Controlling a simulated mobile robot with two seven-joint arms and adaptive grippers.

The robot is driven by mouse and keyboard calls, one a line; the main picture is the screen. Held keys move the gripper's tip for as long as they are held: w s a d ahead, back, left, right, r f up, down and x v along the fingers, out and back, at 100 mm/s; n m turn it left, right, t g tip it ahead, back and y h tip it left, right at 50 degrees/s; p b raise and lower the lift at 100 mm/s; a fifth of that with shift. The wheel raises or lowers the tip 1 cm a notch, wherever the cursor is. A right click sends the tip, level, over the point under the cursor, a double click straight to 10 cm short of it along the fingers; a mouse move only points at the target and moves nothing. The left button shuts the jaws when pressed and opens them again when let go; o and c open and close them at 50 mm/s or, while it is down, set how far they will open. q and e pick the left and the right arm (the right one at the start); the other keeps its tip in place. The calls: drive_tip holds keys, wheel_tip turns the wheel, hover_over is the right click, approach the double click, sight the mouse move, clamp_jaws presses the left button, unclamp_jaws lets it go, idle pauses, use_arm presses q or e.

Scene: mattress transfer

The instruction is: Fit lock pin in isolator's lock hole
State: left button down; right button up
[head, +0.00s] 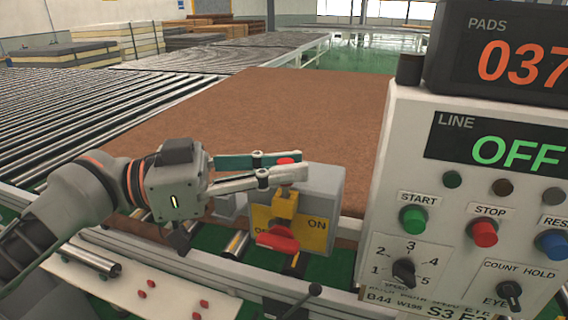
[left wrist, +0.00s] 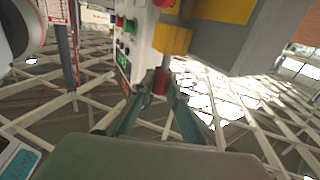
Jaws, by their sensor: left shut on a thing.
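The isolator (head: 322,185) is a grey box with a yellow ON/OFF plate, standing at the conveyor's near edge in the head view. Its red handle (head: 278,238) is low on the plate, and a yellow lock tab (head: 285,205) stands above the handle. My left gripper (head: 298,166) is above the tab, shut on the red lock pin (head: 288,160). In the left wrist view the pin (left wrist: 161,82) is between the fingertips, close to a yellow block (left wrist: 172,40). The pin's shaft and the lock hole are hidden, so I cannot tell whether they meet. My right gripper is out of view.
A control panel (head: 393,160) with START and STOP buttons stands close on the right; its LINE display reads OFF. A brown pad (head: 250,110) lies behind the isolator. Several small red pieces lie on a pale surface (head: 130,285) at the lower left.

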use_arm(q)
drive_tip(key=shift+f+b, duration=0.65)
drive_tip(key=shift+f, duration=0.45)
drive_tip(key=c, duration=1.9)
unclamp_jaws()
drive_tip(key=shift+a+f, duration=0.1)
drive_tip(key=shift+a, duration=0.5)
drive_tip(key=v, duration=1.1)
drive_tip(key=shift+s+d, duration=0.1)
